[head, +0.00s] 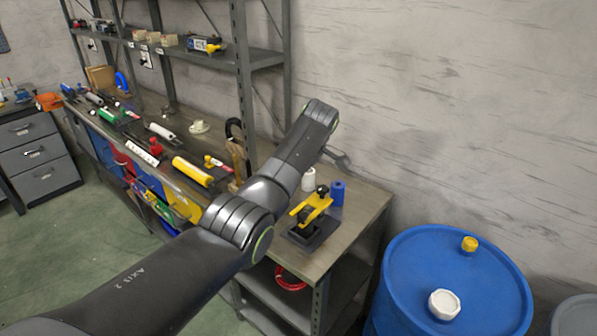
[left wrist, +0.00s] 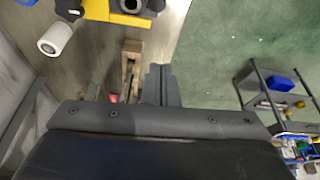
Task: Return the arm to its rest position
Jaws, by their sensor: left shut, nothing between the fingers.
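My left arm (head: 240,220) reaches from the bottom left across the head view, over the workbench, and bends at its far end near the wall. The left gripper is mostly hidden behind the arm in the head view. In the left wrist view its fingers (left wrist: 160,84) show together, shut and empty, above the bench. My right arm and gripper are in no view.
The workbench (head: 365,207) holds a yellow-and-black tool (head: 312,208), a blue cylinder (head: 338,192), a white bottle (head: 308,180) and a yellow tube (head: 192,171). A grey shelf post (head: 243,80) stands close behind. A blue barrel (head: 455,285) stands at right; green floor (head: 90,235) is clear at left.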

